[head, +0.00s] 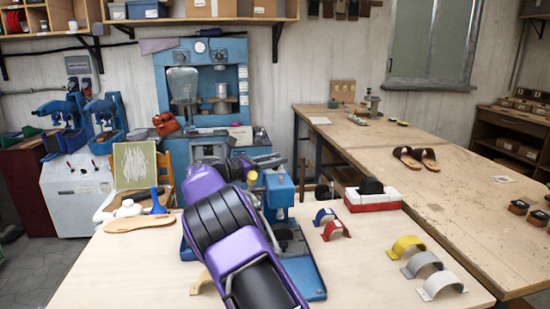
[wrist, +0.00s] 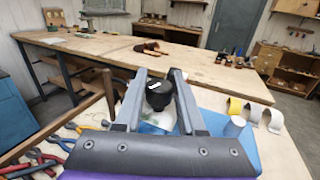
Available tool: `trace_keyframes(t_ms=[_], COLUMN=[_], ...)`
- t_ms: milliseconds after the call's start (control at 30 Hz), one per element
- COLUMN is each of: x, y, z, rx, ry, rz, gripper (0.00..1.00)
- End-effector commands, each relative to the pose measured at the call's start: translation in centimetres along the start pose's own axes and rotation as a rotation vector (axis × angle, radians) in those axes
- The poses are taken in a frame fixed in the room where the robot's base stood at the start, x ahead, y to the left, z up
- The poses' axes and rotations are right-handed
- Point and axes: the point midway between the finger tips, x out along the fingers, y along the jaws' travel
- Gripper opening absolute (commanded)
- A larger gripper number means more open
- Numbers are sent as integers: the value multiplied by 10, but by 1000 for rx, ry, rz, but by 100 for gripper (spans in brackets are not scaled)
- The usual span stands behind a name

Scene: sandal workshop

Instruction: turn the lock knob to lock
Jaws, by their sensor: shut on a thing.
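My gripper (wrist: 159,80) points away from the camera in the wrist view, its two grey fingers on either side of a black knob with a white mark on top. I take this to be the lock knob (wrist: 158,97). The fingers are shut on it, and its lower part and mount are not clear. In the head view my purple arm reaches over the near table to a blue press (head: 279,192) and covers part of it. I cannot make out the knob or the fingertips clearly there.
A red and white box (head: 372,204) with a black top stands right of the press. Several coloured arches, including a yellow one (head: 407,245), lie on the near table (head: 350,280). Pliers (wrist: 45,158) lie at left in the wrist view. Brown sandals (head: 414,157) rest on the long bench.

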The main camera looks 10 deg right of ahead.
Motion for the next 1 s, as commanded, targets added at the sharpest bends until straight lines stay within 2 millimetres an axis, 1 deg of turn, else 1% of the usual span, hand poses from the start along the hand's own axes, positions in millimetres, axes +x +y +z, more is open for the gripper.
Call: trace_keyframes(t_ms=[33, 367, 800, 833, 967, 1000], x=[1, 1, 0, 0, 0, 0], y=[2, 1, 0, 0, 0, 0], z=[3, 4, 4, 4, 2, 2], rx=[4, 4, 3, 3, 2, 2], ry=[-6, -7, -2, -2, 0, 0], rz=[-20, -126, -140, -140, -140, -140], gripper=[0, 0, 0, 44, 67, 69])
